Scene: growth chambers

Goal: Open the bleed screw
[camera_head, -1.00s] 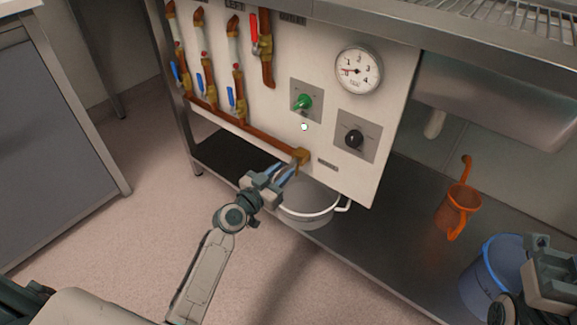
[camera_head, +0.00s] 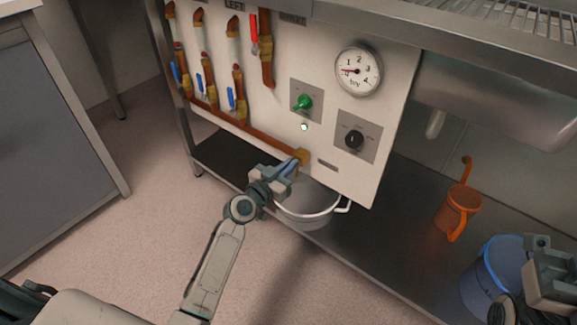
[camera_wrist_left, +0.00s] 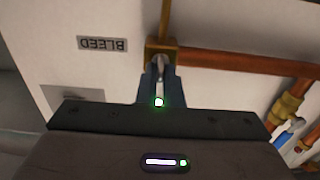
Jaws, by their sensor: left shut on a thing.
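The bleed screw (camera_wrist_left: 160,67) is a small metallic piece at the brass end fitting (camera_wrist_left: 161,47) of the copper pipe, beside an upside-down BLEED label (camera_wrist_left: 102,44) in the left wrist view. My left gripper (camera_wrist_left: 158,84) has its blue fingers on both sides of the screw and is shut on it. In the head view, my left gripper (camera_head: 291,168) reaches just under the brass fitting (camera_head: 302,156) and hides the screw. My right gripper (camera_head: 545,262) is at the lower right, away from the panel; its jaws are unclear.
A white pot (camera_head: 308,207) stands on the lower shelf below the fitting. An orange jug (camera_head: 459,212) and a blue bucket (camera_head: 484,275) are to the right. The panel carries a gauge (camera_head: 358,71), a green knob (camera_head: 303,102), a black knob (camera_head: 354,139) and blue-handled valves (camera_head: 231,98).

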